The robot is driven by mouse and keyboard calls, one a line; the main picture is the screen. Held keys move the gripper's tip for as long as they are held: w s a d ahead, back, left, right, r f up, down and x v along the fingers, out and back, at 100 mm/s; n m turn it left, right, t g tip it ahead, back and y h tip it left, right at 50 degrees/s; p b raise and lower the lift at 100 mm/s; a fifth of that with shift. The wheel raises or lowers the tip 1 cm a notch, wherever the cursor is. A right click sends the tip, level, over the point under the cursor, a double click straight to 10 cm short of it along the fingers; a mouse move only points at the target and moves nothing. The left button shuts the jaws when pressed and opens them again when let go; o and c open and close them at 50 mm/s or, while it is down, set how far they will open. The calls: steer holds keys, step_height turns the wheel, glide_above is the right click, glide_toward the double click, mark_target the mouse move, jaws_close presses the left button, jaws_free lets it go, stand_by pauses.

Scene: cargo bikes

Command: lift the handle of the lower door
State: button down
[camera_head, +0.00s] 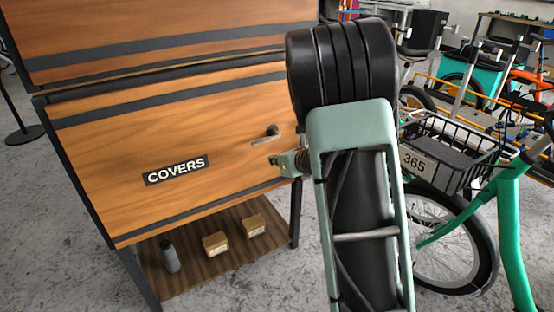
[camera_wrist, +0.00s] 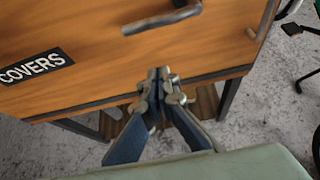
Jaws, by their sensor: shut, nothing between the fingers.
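The lower door (camera_head: 110,165) is an orange wood-grain panel with dark stripes and a "COVERS" label (camera_head: 176,170). Its dark lever handle (camera_head: 268,137) sits near the door's right side and points left. In the wrist view the handle (camera_wrist: 163,19) is at the top, above the fingertips, with its grip roughly level. My gripper (camera_head: 281,163) is in front of the door, just below the handle and apart from it. In the wrist view my gripper (camera_wrist: 160,76) is shut and empty. My arm covers part of the area right of the handle in the head view.
An upper wooden door (camera_head: 160,25) is above. Below, an open shelf holds a grey bottle (camera_head: 170,256) and two small boxes (camera_head: 215,244). A green cargo bike with a black basket (camera_head: 450,150) stands close on the right.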

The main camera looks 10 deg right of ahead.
steer(key=w+a, duration=0.1)
steer(key=w, duration=0.4)
steer(key=shift+w+a+r, duration=0.4)
